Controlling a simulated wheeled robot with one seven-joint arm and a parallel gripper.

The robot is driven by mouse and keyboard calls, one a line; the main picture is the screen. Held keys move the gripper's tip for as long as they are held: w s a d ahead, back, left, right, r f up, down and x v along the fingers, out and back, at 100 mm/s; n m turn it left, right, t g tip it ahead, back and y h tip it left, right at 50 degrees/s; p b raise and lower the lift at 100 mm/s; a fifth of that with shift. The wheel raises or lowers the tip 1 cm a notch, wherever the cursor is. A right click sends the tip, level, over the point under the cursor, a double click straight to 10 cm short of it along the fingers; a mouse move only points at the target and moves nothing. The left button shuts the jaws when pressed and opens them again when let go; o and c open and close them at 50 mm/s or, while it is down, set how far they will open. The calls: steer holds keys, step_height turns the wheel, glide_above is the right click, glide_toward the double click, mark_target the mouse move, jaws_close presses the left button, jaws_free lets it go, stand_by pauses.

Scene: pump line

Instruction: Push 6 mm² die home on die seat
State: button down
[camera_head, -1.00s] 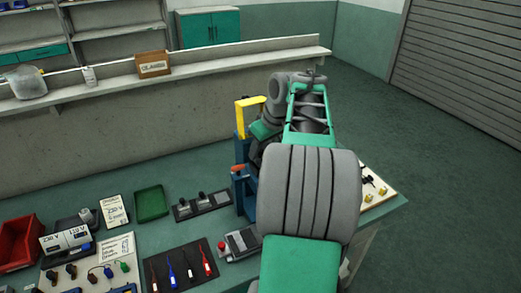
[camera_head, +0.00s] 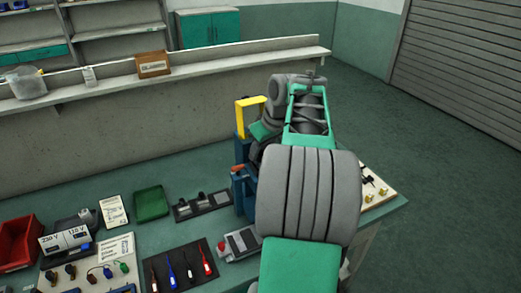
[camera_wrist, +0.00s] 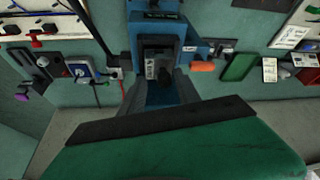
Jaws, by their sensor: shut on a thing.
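The blue press (camera_head: 240,190) stands on the bench, partly behind my arm, and its blue frame (camera_wrist: 155,35) fills the upper middle of the wrist view. My gripper (camera_wrist: 157,88) is at the press opening, shut on a small grey block with a pale label, apparently the 6 mm² die (camera_wrist: 151,69). The die sits within the dark recess of the press. The die seat is hidden behind it, so I cannot tell whether the die is fully against it. In the head view my arm hides the gripper and die.
A small grey box (camera_head: 240,243), a tool mat (camera_head: 180,268) and a green tray (camera_head: 150,202) lie to the left on the bench.

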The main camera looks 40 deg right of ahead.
steer(key=shift+f+b, duration=0.6)
steer(key=shift+f, duration=0.25)
stand_by(1.3)
steer(key=c, duration=0.6)
jaws_free()
steer(key=shift+r, duration=0.1)
